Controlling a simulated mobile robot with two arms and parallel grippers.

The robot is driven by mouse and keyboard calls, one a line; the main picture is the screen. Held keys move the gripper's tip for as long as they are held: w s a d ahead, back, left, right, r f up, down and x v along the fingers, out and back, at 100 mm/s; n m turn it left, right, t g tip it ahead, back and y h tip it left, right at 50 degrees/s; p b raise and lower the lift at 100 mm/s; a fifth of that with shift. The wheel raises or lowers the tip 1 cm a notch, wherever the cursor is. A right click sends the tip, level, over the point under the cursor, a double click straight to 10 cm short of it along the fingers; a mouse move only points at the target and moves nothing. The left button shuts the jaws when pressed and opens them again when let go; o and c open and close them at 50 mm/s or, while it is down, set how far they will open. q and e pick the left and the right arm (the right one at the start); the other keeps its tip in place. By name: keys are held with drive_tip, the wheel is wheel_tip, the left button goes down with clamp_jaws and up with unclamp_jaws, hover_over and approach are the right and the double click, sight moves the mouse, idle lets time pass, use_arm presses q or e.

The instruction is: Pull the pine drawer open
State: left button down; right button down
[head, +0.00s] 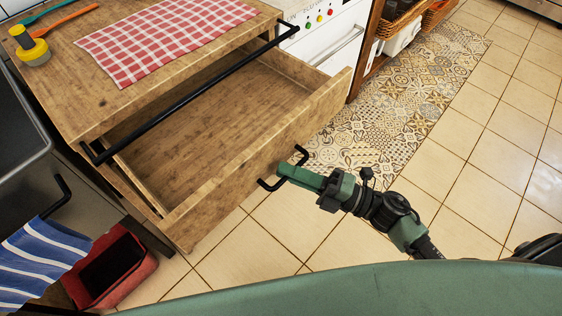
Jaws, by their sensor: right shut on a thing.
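The pine drawer (255,150) stands pulled out from the wooden counter, and its empty inside shows. A black handle (266,186) is on its front panel. My green right gripper (290,172) is shut on this handle, coming from the right. The gripper covers part of the handle. My left gripper is not in view.
A long black rail (190,98) runs along the counter edge above the drawer. A red checked cloth (165,38) lies on the wooden counter (62,85). A red bin (135,283) stands on the floor at the lower left, near a striped towel (40,262). Tiled floor (500,150) is clear at the right.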

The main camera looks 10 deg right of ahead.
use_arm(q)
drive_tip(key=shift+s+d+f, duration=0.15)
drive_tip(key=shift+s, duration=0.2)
use_arm(e)
drive_tip(key=shift+s+d, duration=0.4)
drive_tip(key=shift+s, duration=0.1)
drive_tip(key=c, duration=1.8)
unclamp_jaws()
drive_tip(key=shift+o, duration=0.2)
